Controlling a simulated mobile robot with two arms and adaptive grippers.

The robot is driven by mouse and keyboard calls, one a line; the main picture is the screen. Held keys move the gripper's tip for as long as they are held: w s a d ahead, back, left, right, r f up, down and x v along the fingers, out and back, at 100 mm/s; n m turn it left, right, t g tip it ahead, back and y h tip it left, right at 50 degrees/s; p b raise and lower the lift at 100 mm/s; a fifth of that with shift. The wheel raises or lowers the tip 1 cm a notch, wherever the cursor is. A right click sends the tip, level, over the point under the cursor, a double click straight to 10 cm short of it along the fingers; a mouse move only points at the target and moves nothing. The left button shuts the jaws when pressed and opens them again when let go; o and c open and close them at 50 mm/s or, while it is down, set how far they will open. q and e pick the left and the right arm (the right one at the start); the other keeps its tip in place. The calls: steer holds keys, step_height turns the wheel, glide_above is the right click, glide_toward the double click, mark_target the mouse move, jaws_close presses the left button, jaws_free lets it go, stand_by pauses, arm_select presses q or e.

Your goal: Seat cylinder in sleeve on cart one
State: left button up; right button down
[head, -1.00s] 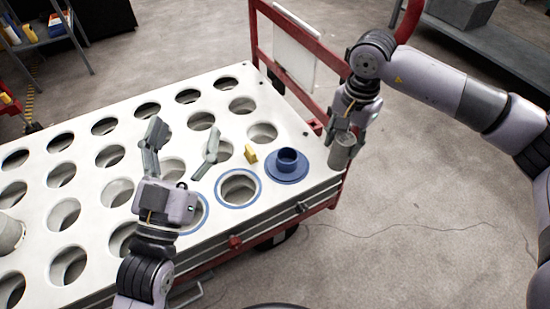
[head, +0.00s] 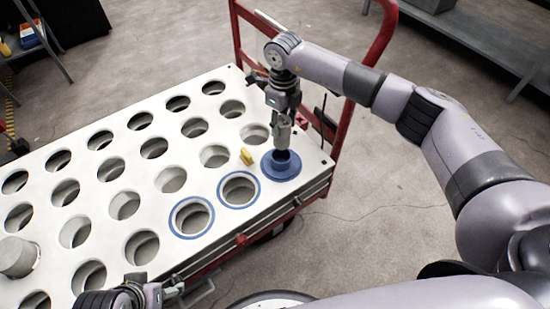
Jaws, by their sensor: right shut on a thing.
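The blue sleeve (head: 270,168), a short collar on a round flange, sits at the near right corner of the white perforated cart top (head: 217,156). My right gripper (head: 282,128) points down over the sleeve and is shut on a small grey cylinder (head: 282,134). The cylinder looks upright, just above or at the collar's mouth; I cannot tell whether its lower end is inside. The fingers hide part of it. My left gripper (head: 172,291) is low at the cart's near edge, partly cut off by the frame; its opening cannot be judged.
A small yellow block (head: 246,156) lies just left of the sleeve. Two holes with blue rims (head: 238,204) are nearby. The red cart handle (head: 345,125) rises behind the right arm.

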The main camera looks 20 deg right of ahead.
mark_target(281, 146)
step_height(281, 146, down, 5)
steer(key=shift+r+b, duration=0.1)
steer(key=shift+b, duration=0.4)
step_height(281, 146, down, 5)
steer(key=shift+f+b, duration=0.1)
steer(key=shift+b, duration=0.5)
steer(key=shift+f, duration=0.1)
steer(key=c, duration=0.9)
jaws_free()
steer(key=shift+c, duration=0.2)
